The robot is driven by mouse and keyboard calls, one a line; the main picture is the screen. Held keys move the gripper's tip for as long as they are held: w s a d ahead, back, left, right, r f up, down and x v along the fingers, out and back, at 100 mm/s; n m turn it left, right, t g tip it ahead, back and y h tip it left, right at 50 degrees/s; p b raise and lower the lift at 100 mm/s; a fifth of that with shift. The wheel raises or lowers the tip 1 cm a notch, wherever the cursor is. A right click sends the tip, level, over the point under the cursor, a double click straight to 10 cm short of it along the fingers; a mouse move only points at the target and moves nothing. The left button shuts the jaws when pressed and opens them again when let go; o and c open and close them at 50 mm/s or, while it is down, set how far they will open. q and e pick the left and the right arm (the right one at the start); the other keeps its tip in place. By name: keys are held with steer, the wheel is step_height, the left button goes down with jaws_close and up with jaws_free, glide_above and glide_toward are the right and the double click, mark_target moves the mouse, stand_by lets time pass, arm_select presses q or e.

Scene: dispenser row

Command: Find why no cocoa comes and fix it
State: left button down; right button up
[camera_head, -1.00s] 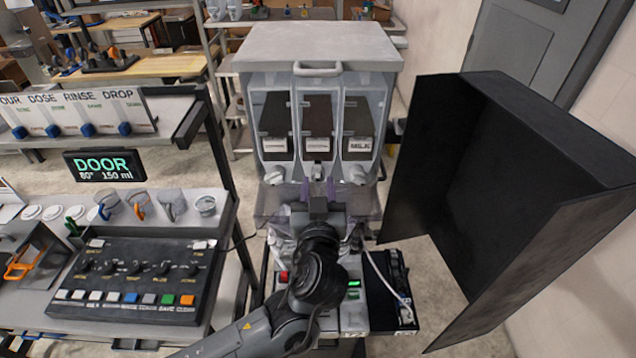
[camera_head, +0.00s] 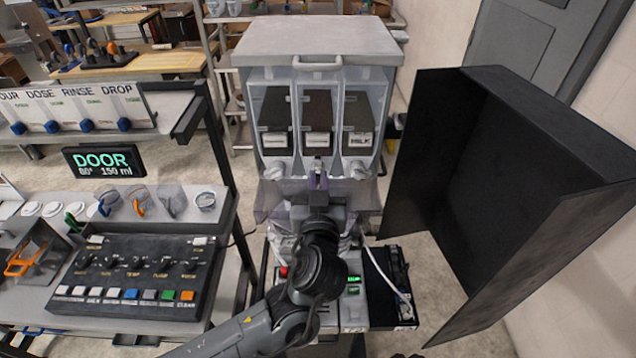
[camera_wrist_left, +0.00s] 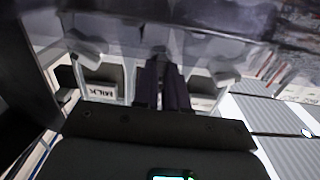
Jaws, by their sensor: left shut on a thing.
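The dispenser (camera_head: 318,42) stands open with three canisters side by side: a left one (camera_head: 275,110), a middle one (camera_head: 318,108) and a right one labelled MILK (camera_head: 358,112). The left and middle labels are too small to read. White spouts show under the left canister (camera_head: 274,170) and the milk canister (camera_head: 359,171). My left gripper (camera_head: 318,180) is at the middle canister's spout, shut on it; the fingers largely hide it. In the left wrist view the closed fingers (camera_wrist_left: 163,88) point at it, between the neighbouring spouts. My right gripper is out of view.
The black door (camera_head: 520,180) hangs open at right. A control panel (camera_head: 130,275) with knobs and coloured buttons and several cups (camera_head: 138,203) stand at left. A clear splash panel (camera_head: 270,205) sits below the canisters.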

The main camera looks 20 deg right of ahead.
arm_select(q)
steer(key=shift+f+m+b, duration=0.35)
steer(key=shift+m+b, duration=0.65)
steer(key=shift+b, duration=0.65)
steer(key=shift+m+b, duration=0.35)
steer(key=shift+m, duration=0.05)
steer(key=shift+r+m+b, duration=0.2)
steer(key=shift+m+b, duration=0.1)
steer(key=shift+m, duration=0.6)
steer(key=m+b, duration=0.9)
steer(key=m, duration=0.9)
steer(key=shift+d+f+m, duration=0.1)
steer(key=shift+m, duration=0.3)
steer(key=c, duration=1.2)
jaws_free()
